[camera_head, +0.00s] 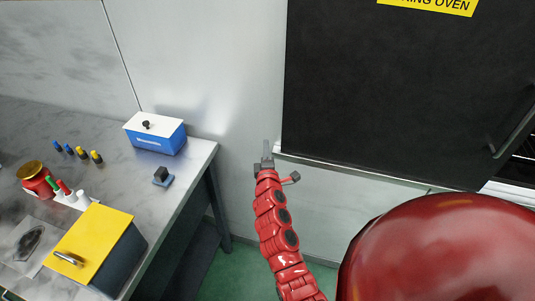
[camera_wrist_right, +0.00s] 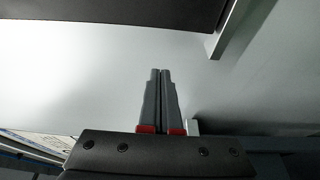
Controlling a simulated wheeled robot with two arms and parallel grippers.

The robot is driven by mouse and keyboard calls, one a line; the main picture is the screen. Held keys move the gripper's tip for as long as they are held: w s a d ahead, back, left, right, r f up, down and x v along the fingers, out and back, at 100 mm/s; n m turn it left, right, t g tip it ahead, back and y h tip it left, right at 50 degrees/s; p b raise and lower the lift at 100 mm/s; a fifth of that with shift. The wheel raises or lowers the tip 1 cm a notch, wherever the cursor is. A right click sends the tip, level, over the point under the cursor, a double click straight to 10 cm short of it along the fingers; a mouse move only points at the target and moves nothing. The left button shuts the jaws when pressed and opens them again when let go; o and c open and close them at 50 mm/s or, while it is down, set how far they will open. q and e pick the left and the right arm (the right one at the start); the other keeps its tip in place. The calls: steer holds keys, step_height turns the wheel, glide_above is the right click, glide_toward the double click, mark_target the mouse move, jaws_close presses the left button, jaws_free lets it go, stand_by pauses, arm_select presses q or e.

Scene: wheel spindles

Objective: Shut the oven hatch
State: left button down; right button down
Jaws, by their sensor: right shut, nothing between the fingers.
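The oven hatch (camera_head: 400,90) is a large black panel with a yellow label (camera_head: 428,4) ending in "OVEN" at the top. Its dark handle (camera_head: 513,125) is near the right edge. Beyond that edge a dark gap with thin bars (camera_head: 522,160) shows; how far the hatch stands open is hard to tell. My right gripper (camera_head: 267,150) is shut and empty, pointing up just left of the hatch's lower left corner. In the wrist view its fingers (camera_wrist_right: 160,72) are together before a pale surface, with a dark panel (camera_wrist_right: 110,12) above. My left gripper is not in view.
A pale ledge (camera_head: 350,168) runs below the hatch. At left, a marble-topped table (camera_head: 195,160) holds a blue box with a white lid (camera_head: 158,138), a yellow-lidded box (camera_head: 95,240), a red jar (camera_head: 38,182) and several small coloured pieces. Green floor (camera_head: 235,265) shows beside it.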

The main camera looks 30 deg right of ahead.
steer(key=x, duration=0.3)
steer(key=shift+w+d, duration=0.15)
steer(key=shift+s+d+r+p, duration=0.1)
steer(key=shift+s+d+p, duration=0.95)
steer(key=shift+p, duration=0.15)
steer(key=shift+s+d, duration=0.25)
steer(key=shift+s, duration=0.15)
steer(key=shift+w, duration=0.1)
